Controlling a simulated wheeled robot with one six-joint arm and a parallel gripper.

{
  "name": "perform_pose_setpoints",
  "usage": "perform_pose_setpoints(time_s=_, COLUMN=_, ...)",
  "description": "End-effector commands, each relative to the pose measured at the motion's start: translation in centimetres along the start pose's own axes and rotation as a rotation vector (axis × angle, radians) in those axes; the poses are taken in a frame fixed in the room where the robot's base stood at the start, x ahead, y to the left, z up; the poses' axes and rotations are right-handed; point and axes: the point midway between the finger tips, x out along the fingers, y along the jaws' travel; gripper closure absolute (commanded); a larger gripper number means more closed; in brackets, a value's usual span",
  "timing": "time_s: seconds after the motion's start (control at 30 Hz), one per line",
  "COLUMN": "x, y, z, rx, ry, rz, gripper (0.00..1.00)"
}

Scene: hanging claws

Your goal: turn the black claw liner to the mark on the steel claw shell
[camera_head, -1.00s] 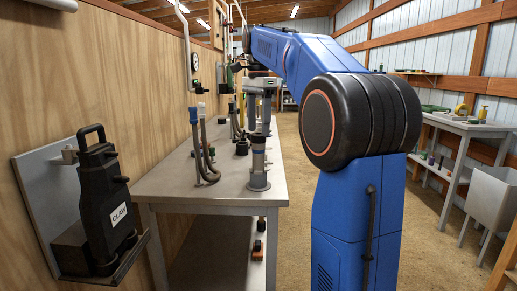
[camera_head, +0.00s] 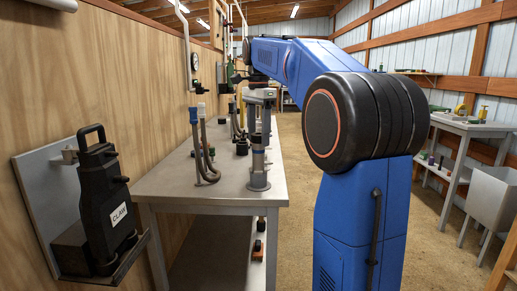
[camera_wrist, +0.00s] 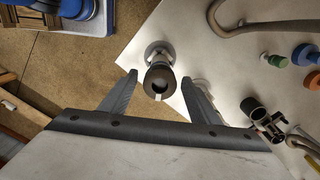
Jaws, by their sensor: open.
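I cannot tell the height between fingertips and liner. In the head view my gripper (camera_head: 262,96) is above the shell.
The bench (camera_head: 170,185) also bears hoses (camera_head: 205,155) left of the shell. In the wrist view a dark fitting (camera_wrist: 258,112) and coloured round pieces (camera_wrist: 304,55) lie to the right. A black case marked CLAW (camera_head: 105,205) sits on a wall shelf at left.

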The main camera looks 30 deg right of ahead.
Motion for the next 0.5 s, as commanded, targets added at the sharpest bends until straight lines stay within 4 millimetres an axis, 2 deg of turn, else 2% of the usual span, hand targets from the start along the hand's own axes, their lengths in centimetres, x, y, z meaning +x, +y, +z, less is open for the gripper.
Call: perform_pose_setpoints(time_s=0.5, x=1.5, y=0.0, z=0.0, rx=0.000, ry=0.000, rz=0.000, gripper=0.44)
